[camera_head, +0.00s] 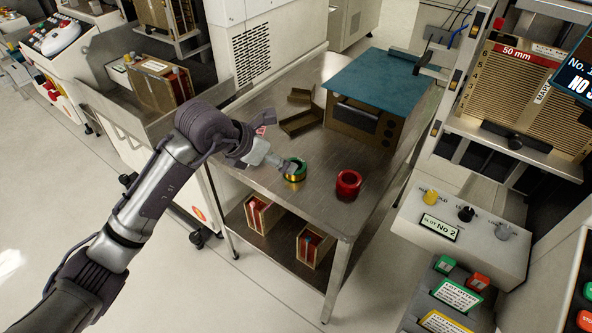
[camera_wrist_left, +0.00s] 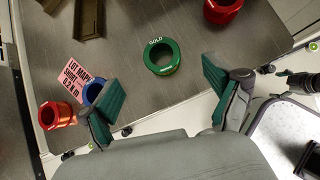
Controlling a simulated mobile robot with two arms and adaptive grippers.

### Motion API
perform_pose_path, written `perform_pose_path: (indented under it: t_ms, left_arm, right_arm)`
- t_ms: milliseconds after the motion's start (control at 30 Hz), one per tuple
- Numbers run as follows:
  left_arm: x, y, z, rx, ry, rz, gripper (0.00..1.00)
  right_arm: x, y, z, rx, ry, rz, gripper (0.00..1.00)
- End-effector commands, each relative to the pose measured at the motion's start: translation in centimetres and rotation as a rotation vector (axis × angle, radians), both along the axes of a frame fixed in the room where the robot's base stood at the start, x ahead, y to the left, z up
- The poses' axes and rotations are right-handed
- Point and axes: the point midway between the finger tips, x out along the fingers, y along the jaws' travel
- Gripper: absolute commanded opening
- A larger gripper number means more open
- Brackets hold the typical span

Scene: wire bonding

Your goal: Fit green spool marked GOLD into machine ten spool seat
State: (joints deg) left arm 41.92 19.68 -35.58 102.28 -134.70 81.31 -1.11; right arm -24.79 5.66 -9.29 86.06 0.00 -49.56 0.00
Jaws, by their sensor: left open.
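The green spool marked GOLD (camera_wrist_left: 161,57) stands on the steel table, its hollow ring and white lettering clear in the left wrist view. In the head view the green spool (camera_head: 296,174) shows gold winding below its green rim. My left gripper (camera_head: 283,166) is at the spool in the head view. In the left wrist view my left gripper (camera_wrist_left: 158,78) is open, with the spool beyond and between its spread fingertips; I see no grip on it. My right gripper is not in view. I cannot make out a spool seat labelled machine ten.
A red spool (camera_head: 348,184) stands right of the green one. A blue spool (camera_wrist_left: 92,91), another red spool (camera_wrist_left: 56,114) and a pink lot card (camera_wrist_left: 74,78) are near my left finger. Brown trays (camera_head: 301,122) and a teal-topped box (camera_head: 372,82) occupy the table's back.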

Motion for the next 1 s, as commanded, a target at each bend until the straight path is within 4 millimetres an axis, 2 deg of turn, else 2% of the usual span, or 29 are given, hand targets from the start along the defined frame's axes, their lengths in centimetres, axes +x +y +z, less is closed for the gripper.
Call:
perform_pose_path:
  t_ms: [100,367,633,967,1000]
  left_arm:
    - [0.9,-1.1,-1.7,-0.003,0.003,0.0,0.9]
    - [1.8,-2.1,-3.4,-0.003,0.002,0.0,0.9]
    - [3.4,-3.8,-6.5,-0.003,0.004,0.0,0.9]
    - [3.8,-4.2,-7.1,-0.003,0.0,-0.001,0.9]
    - [3.8,-4.2,-7.1,-0.002,0.001,-0.001,0.87]
  right_arm:
    - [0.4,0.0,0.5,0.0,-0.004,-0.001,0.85]
    - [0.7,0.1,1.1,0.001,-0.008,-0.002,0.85]
    - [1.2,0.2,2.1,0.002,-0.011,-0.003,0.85]
    - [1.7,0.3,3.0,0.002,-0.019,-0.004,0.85]
    - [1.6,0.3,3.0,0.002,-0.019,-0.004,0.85]
